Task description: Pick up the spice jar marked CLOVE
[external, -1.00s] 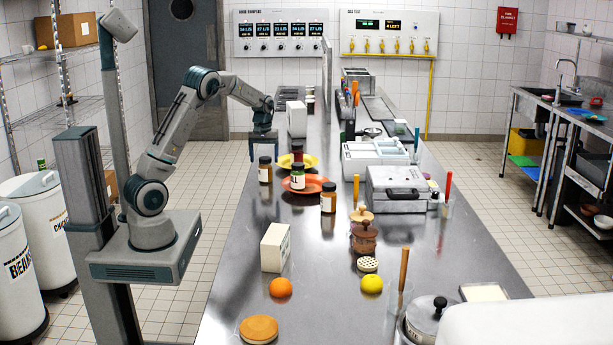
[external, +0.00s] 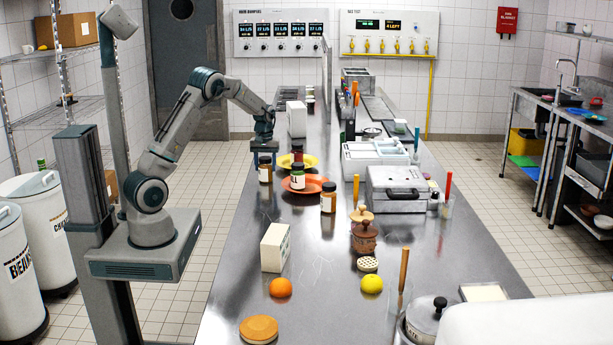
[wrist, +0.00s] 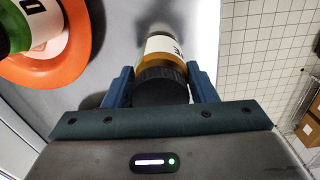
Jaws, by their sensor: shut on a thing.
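My gripper (external: 264,150) is at the left jar on the steel counter, with its fingers down around the jar's dark lid. This jar (external: 265,172) has an amber body and a pale label; its marking cannot be read in the external view. In the wrist view the jar (wrist: 166,46) sits between the two blue fingers, black lid toward me, with only part of its label showing. The fingers are shut on it. The jar appears to stand upright on the counter. Another amber jar (external: 328,200) stands to the right, its label not readable.
An orange plate (external: 318,183) holds a green jar (external: 297,178); a yellow plate (external: 309,160) with a dark-lidded jar (external: 297,152) is behind it. The counter's left edge is close to my gripper.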

